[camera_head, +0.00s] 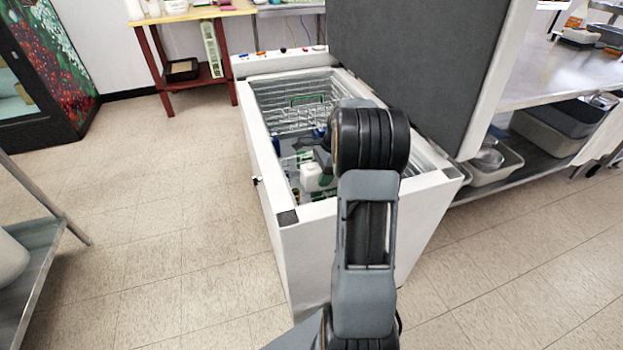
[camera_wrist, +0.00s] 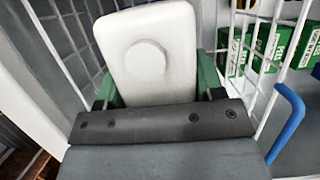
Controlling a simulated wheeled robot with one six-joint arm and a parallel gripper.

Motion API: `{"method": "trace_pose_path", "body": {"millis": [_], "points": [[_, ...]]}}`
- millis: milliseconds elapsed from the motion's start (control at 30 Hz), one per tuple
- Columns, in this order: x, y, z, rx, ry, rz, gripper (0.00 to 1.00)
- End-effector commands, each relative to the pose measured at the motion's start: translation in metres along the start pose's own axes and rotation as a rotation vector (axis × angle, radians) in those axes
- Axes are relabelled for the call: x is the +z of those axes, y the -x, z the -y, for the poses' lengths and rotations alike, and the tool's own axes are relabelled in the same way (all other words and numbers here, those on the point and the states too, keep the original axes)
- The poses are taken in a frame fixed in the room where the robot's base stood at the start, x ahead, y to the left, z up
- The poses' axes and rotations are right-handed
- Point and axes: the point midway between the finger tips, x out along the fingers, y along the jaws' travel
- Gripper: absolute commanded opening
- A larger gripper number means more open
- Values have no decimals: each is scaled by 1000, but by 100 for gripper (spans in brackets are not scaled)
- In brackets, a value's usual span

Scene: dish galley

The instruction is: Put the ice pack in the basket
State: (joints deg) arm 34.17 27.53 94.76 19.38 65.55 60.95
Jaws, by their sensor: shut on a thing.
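The ice pack (camera_wrist: 148,55) is a white, rounded block with a round bump on its face. My gripper (camera_wrist: 157,88) is shut on it, with a green-edged finger on either side. In the head view the white ice pack (camera_head: 312,178) shows inside the open chest freezer (camera_head: 255,150), left of my arm. In the wrist view white wire mesh (camera_wrist: 62,45) stands left of the pack and more wires stand right. My arm hides part of the freezer's inside.
Green boxes (camera_wrist: 285,45) and a blue bar (camera_wrist: 288,122) lie right of the pack in the wrist view. The raised freezer lid (camera_head: 415,70) stands on the right. A steel shelf unit (camera_head: 560,75) is beyond it. The floor left of the freezer is clear.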

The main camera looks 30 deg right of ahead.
Motion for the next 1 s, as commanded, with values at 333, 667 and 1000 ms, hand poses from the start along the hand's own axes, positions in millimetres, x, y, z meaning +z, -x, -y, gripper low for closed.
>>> {"method": "trace_pose_path", "body": {"millis": [333, 667, 1000], "points": [[-9, -29, 0, -1, 2, -28, 19], [-18, -52, 0, -2, -1, -27, 19], [-28, -82, 0, -3, -2, -27, 19]]}}
